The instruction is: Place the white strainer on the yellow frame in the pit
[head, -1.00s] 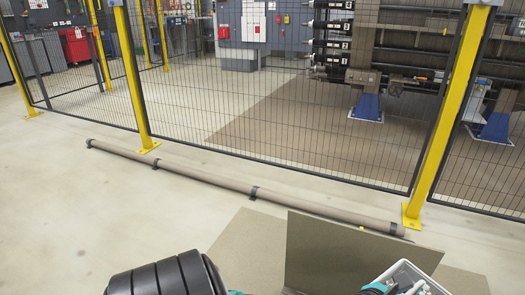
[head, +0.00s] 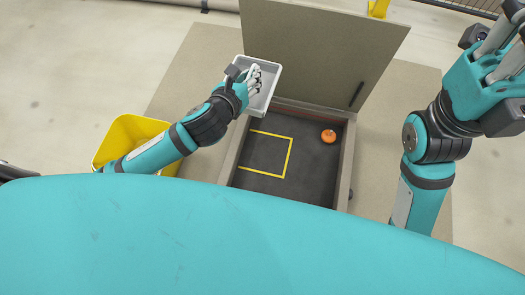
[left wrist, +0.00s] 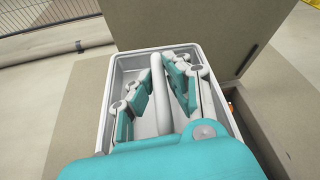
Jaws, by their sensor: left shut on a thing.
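The white strainer (head: 262,103) is a shallow, box-shaped basket with a bar handle across it. My left gripper (head: 253,78) is shut on that handle and holds the strainer over the pit's far left corner. In the left wrist view, the gripper's fingers (left wrist: 163,83) lie either side of the white bar, with the strainer's rim (left wrist: 106,92) around them. The yellow frame (head: 288,158) is an outline on the dark pit floor, left of centre, with nothing on it. My right gripper (head: 498,42) is raised at the upper right, partly cut off, its finger opening unclear.
An orange round object (head: 328,136) lies on the pit floor, right of the yellow frame. The open lid (head: 320,50) stands upright behind the pit. A yellow bin (head: 128,140) stands left of the pit. The pit's wall (head: 346,165) bounds the right side.

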